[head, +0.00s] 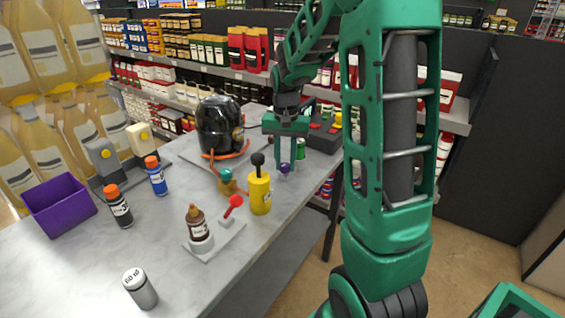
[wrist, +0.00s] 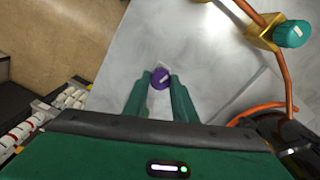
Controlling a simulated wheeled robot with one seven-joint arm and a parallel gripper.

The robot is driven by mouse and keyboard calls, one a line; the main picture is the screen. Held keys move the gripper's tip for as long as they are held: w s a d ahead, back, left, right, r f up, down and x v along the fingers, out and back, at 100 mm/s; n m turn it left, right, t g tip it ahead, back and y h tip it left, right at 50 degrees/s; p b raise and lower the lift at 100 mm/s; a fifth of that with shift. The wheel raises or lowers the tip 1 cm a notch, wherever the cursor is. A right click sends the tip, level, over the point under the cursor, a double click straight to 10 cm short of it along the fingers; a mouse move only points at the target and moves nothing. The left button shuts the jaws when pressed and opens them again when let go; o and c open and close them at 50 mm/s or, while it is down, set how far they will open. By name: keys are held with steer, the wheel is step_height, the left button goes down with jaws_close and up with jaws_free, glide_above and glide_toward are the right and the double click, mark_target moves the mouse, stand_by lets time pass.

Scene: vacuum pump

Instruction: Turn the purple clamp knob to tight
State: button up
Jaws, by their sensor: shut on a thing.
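The purple clamp knob (head: 285,168) is on the table near its right edge, below my green gripper (head: 286,167). In the wrist view the purple knob (wrist: 161,79) sits between the tips of my gripper's two green fingers (wrist: 160,82). A pale line marks its top, pointing up and to the right. The fingers are shut on the knob from both sides. Any tight or loose markings are too small to read. The fingers hide part of the knob's base.
A black pump vessel (head: 219,126) with orange hose stands left of my gripper. A teal knob (head: 225,174) on a brass valve and a yellow bottle (head: 259,192) are nearby. A red-handled lever (head: 235,202), a brown bottle (head: 197,222) and a purple bin (head: 59,206) are nearer the front.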

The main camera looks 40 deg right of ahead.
mark_target(285, 164)
steer(key=shift+w+r+m, duration=0.1)
steer(key=shift+m, duration=1.4)
steer(key=o, duration=1)
steer(key=shift+a, duration=0.1)
steer(key=shift+o, duration=0.2)
step_height(285, 164, up, 11)
steer(key=shift+f, duration=0.2)
